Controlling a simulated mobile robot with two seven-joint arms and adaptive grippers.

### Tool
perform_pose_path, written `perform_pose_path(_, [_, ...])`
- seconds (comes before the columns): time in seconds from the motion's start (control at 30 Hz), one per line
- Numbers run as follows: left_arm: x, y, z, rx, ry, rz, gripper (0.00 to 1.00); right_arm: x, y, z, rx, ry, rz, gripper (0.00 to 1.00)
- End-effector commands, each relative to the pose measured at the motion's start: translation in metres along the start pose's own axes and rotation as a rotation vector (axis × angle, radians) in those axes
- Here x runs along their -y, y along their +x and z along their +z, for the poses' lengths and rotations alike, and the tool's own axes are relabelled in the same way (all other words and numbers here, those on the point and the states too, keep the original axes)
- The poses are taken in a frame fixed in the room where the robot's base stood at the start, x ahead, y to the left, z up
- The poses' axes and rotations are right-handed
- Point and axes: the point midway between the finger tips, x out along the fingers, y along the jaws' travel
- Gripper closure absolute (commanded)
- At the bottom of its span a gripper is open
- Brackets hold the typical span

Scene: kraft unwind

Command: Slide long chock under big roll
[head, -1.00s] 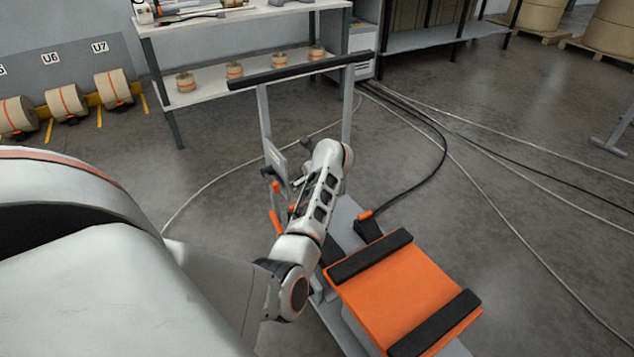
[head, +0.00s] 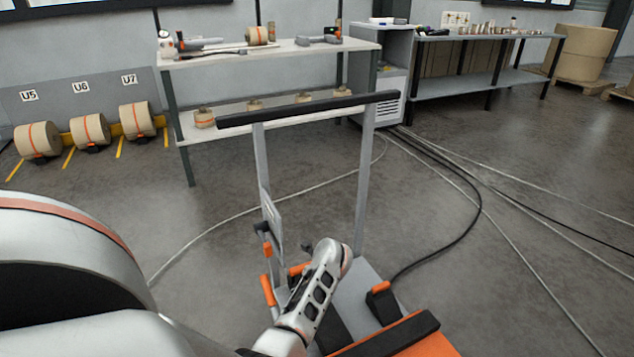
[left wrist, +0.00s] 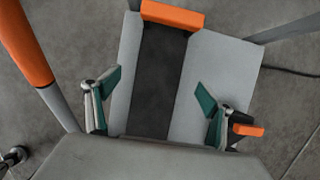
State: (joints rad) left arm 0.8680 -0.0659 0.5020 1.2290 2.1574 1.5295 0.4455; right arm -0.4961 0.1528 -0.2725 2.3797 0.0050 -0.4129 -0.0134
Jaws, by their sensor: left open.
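My left gripper (left wrist: 160,88) shows in the left wrist view, with two teal-padded fingers spread wide and nothing between them. Beyond the fingers a long black piece (left wrist: 158,62) with an orange end (left wrist: 172,15) lies on a grey plate; it may be the long chock. In the head view a black wedge-like piece with an orange top (head: 383,302) sits on the cart base, right of my left arm. My left fingers are not clear there. My right gripper is not in view. Banded brown rolls (head: 38,139) stand at the left wall; I cannot tell which is the big roll.
The cart has a tall frame with a black handle bar (head: 310,109) and an orange platform (head: 410,342). A shelf table (head: 290,53) and a workbench (head: 490,62) stand behind. Cables (head: 440,150) cross the floor on the right. A pale rounded body (head: 60,240) fills the lower left.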

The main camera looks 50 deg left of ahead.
Motion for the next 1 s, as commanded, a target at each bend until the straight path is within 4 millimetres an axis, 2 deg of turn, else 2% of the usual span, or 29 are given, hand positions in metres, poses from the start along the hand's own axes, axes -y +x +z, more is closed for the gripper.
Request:
perform_pose_path(0.17, [-0.002,0.007,-0.001,0.000,0.002,0.004,0.18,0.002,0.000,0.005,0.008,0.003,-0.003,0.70])
perform_pose_path(0.37, [-0.006,0.037,-0.004,-0.002,0.007,0.013,0.18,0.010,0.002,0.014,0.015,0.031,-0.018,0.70])
perform_pose_path(0.63, [-0.005,0.072,-0.003,-0.001,0.006,0.011,0.18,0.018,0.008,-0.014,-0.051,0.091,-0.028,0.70])
perform_pose_path(0.8, [-0.003,0.080,-0.002,-0.001,0.003,0.005,0.18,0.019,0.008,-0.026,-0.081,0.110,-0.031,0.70])
perform_pose_path(1.0, [-0.001,0.079,0.000,0.001,0.001,0.001,0.18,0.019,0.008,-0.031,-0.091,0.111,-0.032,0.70])
